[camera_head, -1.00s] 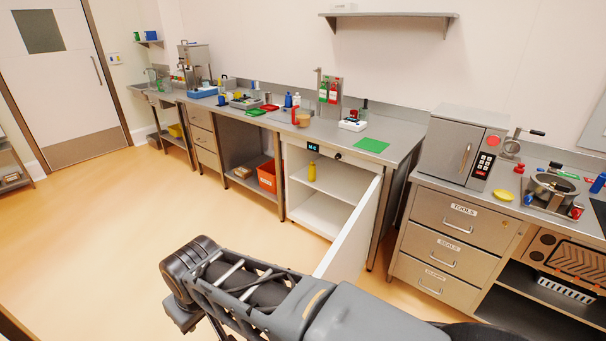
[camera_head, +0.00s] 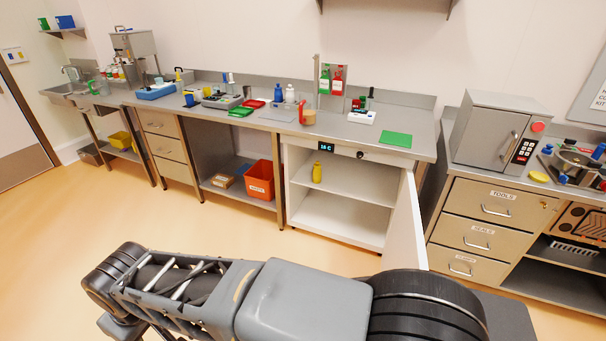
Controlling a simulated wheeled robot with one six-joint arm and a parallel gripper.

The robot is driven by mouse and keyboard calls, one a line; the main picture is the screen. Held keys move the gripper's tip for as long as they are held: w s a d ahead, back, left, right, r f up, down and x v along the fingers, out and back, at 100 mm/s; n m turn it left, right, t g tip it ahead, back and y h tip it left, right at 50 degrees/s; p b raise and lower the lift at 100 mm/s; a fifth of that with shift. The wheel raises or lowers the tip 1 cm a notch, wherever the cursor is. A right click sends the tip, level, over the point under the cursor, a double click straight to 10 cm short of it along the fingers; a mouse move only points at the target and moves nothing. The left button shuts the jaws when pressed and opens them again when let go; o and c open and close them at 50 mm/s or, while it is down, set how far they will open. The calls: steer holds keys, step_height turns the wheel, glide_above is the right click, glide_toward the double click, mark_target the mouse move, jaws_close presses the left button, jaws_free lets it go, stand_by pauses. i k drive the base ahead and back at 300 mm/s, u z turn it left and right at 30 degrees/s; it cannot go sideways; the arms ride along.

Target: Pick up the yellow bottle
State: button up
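The yellow bottle (camera_head: 317,172) stands upright on the upper shelf of an open white cabinet (camera_head: 345,216) under the counter, near its left side. The cabinet door (camera_head: 409,222) is swung open on the right. My arm stretches across the bottom of the view, well in front of the cabinet. My gripper's fingers cannot be made out, and nothing shows whether they are open or shut. The bottle is in plain sight and nothing touches it.
The open door juts toward me at the cabinet's right. An orange bin (camera_head: 260,181) stands on a low shelf to the left. Drawers (camera_head: 482,225) stand at the right. The counter (camera_head: 410,148) above holds a green mat (camera_head: 396,139) and several items. The floor before the cabinet is clear.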

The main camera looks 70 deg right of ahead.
mark_target(317, 172)
steer(key=i, duration=0.1)
steer(key=z, duration=2)
steer(key=i, duration=2.35)
steer(key=z, duration=0.2)
